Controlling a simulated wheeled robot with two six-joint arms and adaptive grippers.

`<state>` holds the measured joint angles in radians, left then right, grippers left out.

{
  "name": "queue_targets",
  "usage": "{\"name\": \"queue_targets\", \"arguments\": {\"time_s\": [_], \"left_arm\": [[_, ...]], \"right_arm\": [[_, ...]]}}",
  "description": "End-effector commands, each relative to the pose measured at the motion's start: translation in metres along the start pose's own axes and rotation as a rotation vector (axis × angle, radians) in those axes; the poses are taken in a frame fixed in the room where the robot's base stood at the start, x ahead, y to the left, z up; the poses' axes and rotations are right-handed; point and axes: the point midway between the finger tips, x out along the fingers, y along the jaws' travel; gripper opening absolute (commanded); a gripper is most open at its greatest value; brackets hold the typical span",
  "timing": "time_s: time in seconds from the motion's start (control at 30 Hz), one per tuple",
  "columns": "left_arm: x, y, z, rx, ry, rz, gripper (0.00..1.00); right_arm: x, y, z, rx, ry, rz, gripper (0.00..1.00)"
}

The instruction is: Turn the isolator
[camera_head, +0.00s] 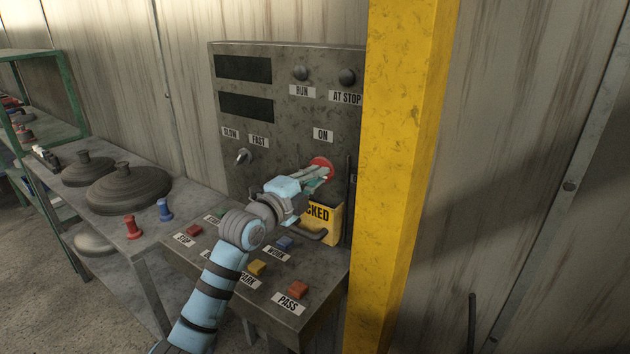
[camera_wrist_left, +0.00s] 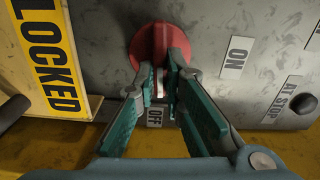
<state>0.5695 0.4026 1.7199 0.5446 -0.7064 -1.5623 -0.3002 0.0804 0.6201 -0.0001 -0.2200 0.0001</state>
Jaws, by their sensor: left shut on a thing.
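The isolator is a round red disc (camera_head: 320,161) on the grey control panel, below the ON label (camera_head: 323,135). It also shows in the left wrist view (camera_wrist_left: 138,45), with the OFF label (camera_wrist_left: 154,116) and the ON label (camera_wrist_left: 235,58) at its sides. My left gripper (camera_head: 317,174) is at the disc, its fingers (camera_wrist_left: 164,82) shut on the isolator's handle. My right gripper is not in view.
A yellow LOCKED box (camera_head: 325,224) hangs just below the isolator. A yellow post (camera_head: 400,180) stands close on the right. A button console (camera_head: 230,262) lies under my left arm. A bench (camera_head: 150,235) with dishes is at left.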

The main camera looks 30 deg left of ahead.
Motion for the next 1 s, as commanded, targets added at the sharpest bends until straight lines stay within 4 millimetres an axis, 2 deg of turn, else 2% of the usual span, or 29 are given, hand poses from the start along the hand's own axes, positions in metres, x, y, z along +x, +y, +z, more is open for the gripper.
{"name": "queue_targets", "arguments": {"time_s": [0.3, 0.73, 0.77, 0.87, 1.0], "left_arm": [[0.0, 0.0024, 0.0001, 0.089, 0.0, 0.003, 0.0], [0.0, 0.0027, 0.0002, 0.098, 0.0, 0.005, 0.0], [0.0, 0.0028, 0.0002, 0.098, 0.0, 0.005, 0.13], [0.0, 0.0026, 0.0002, 0.098, 0.0, 0.004, 0.29], [0.0, 0.0021, 0.0001, 0.097, 0.0, 0.003, 0.3]], "right_arm": [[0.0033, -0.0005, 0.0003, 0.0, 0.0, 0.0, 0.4], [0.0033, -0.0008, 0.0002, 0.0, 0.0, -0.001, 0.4], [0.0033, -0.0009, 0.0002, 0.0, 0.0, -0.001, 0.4], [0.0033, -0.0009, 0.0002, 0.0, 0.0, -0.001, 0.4], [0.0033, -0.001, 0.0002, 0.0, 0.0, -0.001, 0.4]]}}
